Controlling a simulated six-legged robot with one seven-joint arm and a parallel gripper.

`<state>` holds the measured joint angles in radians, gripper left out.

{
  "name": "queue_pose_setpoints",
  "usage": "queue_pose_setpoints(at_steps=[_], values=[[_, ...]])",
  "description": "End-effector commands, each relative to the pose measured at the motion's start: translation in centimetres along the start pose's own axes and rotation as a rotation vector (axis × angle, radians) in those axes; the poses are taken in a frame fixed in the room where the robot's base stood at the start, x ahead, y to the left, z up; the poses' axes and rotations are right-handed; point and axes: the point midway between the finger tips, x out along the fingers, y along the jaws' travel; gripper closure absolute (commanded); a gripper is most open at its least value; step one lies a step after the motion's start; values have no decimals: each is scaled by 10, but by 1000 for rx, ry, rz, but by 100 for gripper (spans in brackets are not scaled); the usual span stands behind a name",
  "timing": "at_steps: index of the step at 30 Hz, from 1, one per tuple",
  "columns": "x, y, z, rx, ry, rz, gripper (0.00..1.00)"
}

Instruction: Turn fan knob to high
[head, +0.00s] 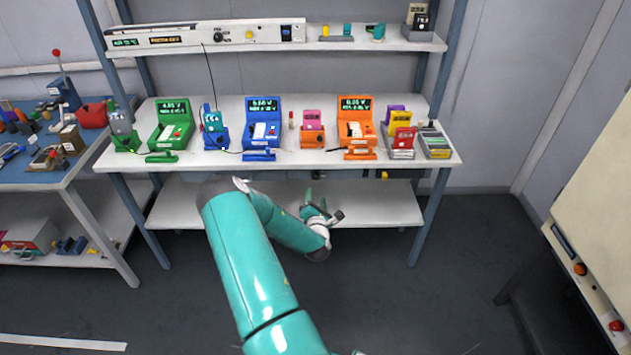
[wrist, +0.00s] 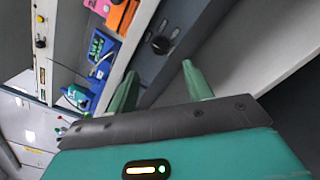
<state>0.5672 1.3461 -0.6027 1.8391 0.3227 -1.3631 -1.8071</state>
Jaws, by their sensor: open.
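No label reading "fan" is legible, so I cannot tell for sure which knob is the fan knob. In the wrist view a dark round knob (wrist: 160,45) sits on a grey front panel (wrist: 185,25), just beyond my fingertips. A small yellow part (head: 383,175) shows below the table's front edge in the head view. In the head view my gripper (head: 321,209) is low, below the tabletop edge.
The white table (head: 285,163) carries green, blue and orange test stations with displays. A lower shelf (head: 375,205) lies under it. A blue-topped bench (head: 85,155) with tools stands left. A cream cabinet (head: 600,215) stands right. The dark floor in front is mostly clear.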

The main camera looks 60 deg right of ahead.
Motion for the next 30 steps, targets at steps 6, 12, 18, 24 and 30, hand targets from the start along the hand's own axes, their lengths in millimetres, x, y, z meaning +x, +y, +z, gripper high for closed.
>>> queue_pose_setpoints(at_steps=[6, 12, 18, 24, 30], values=[[45, 0, 1, 3, -2, 1, 49], [80, 0, 1, 3, -1, 1, 49], [97, 0, 0, 1, 0, 0, 49], [99, 0, 0, 1, 1, -1, 49], [98, 0, 0, 1, 1, -1, 71]])
